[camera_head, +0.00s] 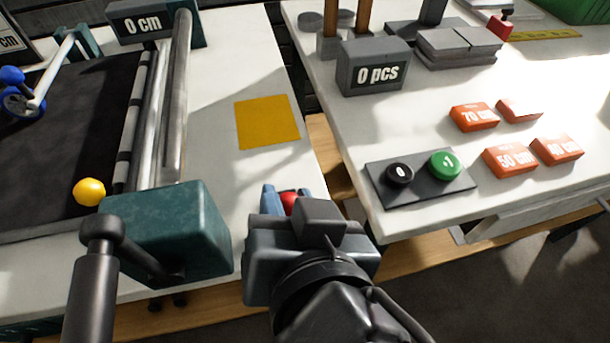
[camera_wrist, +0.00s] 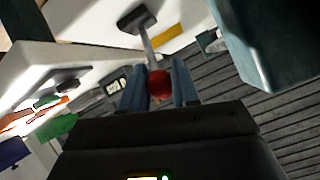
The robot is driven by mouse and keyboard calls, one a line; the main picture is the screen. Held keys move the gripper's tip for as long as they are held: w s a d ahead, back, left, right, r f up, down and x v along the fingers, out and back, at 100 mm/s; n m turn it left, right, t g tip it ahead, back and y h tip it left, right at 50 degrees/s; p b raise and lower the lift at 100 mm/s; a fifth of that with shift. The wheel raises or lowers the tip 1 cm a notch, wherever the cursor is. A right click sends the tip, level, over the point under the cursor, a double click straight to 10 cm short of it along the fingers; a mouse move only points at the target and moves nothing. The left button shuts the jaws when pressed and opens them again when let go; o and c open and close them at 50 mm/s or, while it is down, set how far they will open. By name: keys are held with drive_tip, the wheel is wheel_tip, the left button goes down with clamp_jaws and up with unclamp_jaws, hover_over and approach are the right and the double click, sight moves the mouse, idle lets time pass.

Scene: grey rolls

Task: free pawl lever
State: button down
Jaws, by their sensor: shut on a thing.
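The red ball knob (camera_wrist: 159,86) is between the two blue fingers of my gripper (camera_wrist: 159,90) in the wrist view. A thin grey lever (camera_wrist: 148,45) runs from the knob up to a dark plate (camera_wrist: 132,18) against the white table. In the head view only part of the red knob (camera_head: 288,202) shows between the blue fingers of my gripper (camera_head: 287,205); my wrist hides the lever and its mount. My gripper is shut on the knob, just right of a teal housing (camera_head: 165,235) with a dark crank handle (camera_head: 100,260).
Metal rollers (camera_head: 170,100) and a dark sheet (camera_head: 70,140) lie left. A "0 cm" display (camera_head: 140,25) stands behind. A yellow square (camera_head: 267,122) lies on the white table. The right table has a "0 pcs" display (camera_head: 373,68), a button panel (camera_head: 420,190) and orange blocks (camera_head: 510,161).

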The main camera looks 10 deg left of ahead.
drive_tip(key=shift+s+a+f, duration=0.1)
drive_tip(key=shift+s+f, duration=0.1)
drive_tip(key=shift+f, duration=0.15)
drive_tip(key=c, duration=1.2)
unclamp_jaws()
drive_tip(key=o, duration=0.3)
drive_tip(key=shift+w+r, duration=0.1)
drive_tip(key=shift+r, duration=0.05)
drive_tip(key=shift+s+d+r+p, duration=0.2)
drive_tip(key=shift+r+p, duration=0.2)
drive_tip(key=shift+p, duration=0.3)
drive_tip(key=shift+s+d+r+p, duration=0.2)
drive_tip(key=shift+s+r+p, duration=0.3)
drive_tip(key=shift+p, duration=0.65)
drive_tip(key=shift+s+f+p+v, duration=0.1)
drive_tip(key=shift+f+p+v, duration=0.1)
drive_tip(key=shift+p+v, duration=1.3)
drive_tip(key=shift+s+f+p+v, duration=0.1)
drive_tip(key=shift+f+p+v, duration=0.1)
drive_tip(key=shift+p+v, duration=1.3)
drive_tip(key=shift+w+f, duration=0.1)
drive_tip(key=shift+w, duration=0.05)
